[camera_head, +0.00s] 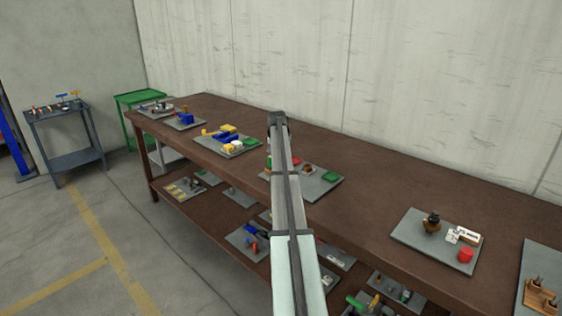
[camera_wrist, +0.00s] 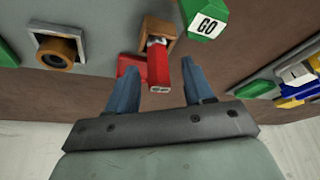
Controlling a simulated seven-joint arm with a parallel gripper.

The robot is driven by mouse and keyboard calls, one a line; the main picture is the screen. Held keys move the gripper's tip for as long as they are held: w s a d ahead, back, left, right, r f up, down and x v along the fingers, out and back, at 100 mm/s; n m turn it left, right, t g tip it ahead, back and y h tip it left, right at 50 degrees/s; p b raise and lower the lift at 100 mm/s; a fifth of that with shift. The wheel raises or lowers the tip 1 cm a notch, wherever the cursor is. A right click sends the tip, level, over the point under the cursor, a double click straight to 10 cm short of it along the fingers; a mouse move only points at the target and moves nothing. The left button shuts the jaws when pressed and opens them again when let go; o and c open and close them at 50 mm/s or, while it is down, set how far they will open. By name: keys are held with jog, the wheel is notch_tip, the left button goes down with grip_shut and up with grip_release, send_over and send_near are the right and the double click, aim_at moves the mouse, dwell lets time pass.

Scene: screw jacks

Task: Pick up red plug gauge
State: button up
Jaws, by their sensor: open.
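The red plug gauge (camera_wrist: 159,72) shows in the wrist view as a red block with a metallic end, beside a small brown wooden block (camera_wrist: 160,27). Another red part (camera_wrist: 129,66) shows at its left, partly behind my left finger. My gripper (camera_wrist: 161,76) is open, with one blue-grey finger on each side of the red block. I see gaps beside it; I cannot tell how far the tips are above the tray.
A green block marked GO (camera_wrist: 207,18) is close to the right finger. A brown ring-shaped part (camera_wrist: 60,52) lies on the grey tray at the left. In the head view, the tray (camera_head: 318,190) is on the long brown table (camera_head: 365,190), with bare tabletop to its right.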

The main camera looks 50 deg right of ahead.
jog(key=shift+w+d+f, duration=0.15)
jog(key=shift+d+f, duration=0.1)
jog(key=shift+f, duration=0.35)
grip_shut()
